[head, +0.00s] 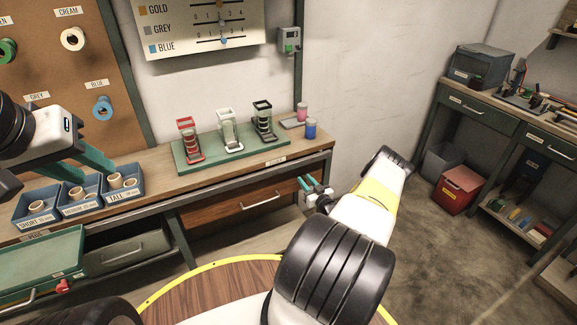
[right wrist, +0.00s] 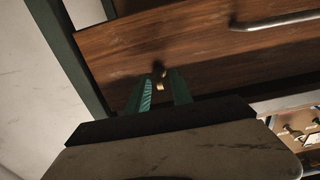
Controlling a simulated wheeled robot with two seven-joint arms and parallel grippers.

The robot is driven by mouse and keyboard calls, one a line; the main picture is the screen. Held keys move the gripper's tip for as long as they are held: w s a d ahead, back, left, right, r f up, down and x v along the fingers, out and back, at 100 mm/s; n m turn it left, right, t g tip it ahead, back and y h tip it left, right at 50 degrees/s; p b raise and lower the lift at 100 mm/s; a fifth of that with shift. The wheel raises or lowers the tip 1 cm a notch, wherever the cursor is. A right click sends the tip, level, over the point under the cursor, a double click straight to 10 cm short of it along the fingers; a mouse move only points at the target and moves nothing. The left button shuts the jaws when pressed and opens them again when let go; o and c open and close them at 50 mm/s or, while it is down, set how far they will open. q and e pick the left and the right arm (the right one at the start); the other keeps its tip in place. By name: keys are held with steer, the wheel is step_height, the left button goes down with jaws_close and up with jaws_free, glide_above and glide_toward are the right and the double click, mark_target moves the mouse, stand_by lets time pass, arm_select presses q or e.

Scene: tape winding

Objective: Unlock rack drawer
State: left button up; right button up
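The wooden drawer (head: 232,202) with a metal bar handle (head: 260,202) is closed under the workbench. In the right wrist view the drawer front (right wrist: 190,45) fills the upper middle, with a small brass turn-piece (right wrist: 161,82) low on it. My right gripper (head: 312,184) is at the drawer's right end. In the right wrist view its two teal fingers (right wrist: 162,86) are apart, with the brass piece between their tips; contact cannot be told. My left gripper (head: 100,174) hangs above the blue bins at the left; its finger gap is unclear.
Blue bins (head: 36,208) hold beige rings. A green tray (head: 225,148) carries red, white and black holders. A green drawer (head: 45,268) with a red knob is pulled out at the lower left.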

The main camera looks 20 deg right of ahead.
jaws_close()
steer(key=shift+m, duration=0.4)
steer(key=m, duration=1.6)
steer(key=shift+d+f+m, duration=0.15)
steer(key=shift+d+m, duration=0.1)
steer(key=shift+m, duration=0.45)
steer(key=shift+o, duration=0.9)
jaws_free()
